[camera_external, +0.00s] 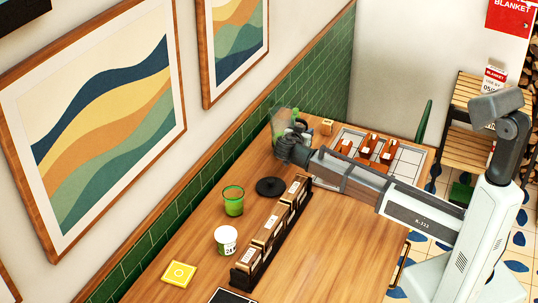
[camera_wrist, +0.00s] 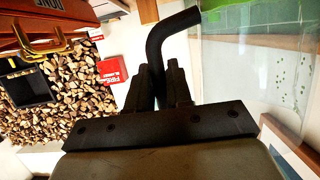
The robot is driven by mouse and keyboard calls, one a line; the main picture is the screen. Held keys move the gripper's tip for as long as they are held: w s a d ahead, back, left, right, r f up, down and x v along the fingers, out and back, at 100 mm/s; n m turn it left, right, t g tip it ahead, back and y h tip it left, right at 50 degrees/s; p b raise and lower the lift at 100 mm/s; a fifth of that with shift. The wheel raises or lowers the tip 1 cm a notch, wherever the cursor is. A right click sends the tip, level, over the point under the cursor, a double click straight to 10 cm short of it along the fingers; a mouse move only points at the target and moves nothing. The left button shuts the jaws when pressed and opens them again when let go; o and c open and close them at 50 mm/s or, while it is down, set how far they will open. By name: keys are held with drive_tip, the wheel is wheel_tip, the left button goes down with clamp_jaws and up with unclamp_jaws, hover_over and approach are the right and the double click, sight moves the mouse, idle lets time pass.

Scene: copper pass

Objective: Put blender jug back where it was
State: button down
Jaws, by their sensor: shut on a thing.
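The clear blender jug (camera_external: 281,121) is at the far end of the table, close to the green-tiled wall. My gripper (camera_external: 291,146) is beside it and covers its lower part. In the wrist view my gripper (camera_wrist: 160,85) is shut on the jug's bent black handle (camera_wrist: 172,36). The jug's see-through wall (camera_wrist: 240,65), with small green flecks, is to the right of the fingers there. The jug looks about upright in the outside view. I cannot tell whether its bottom touches the table. A black round disc (camera_external: 270,187) lies flat on the table nearby.
A small wooden box (camera_external: 327,127) and a gridded tray (camera_external: 410,160) are right of the jug. The table's right front is clear.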

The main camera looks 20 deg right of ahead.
drive_tip(key=shift+f, duration=1.85)
drive_tip(key=c, duration=1)
unclamp_jaws()
drive_tip(key=shift+c, duration=0.2)
drive_tip(key=v, duration=1.2)
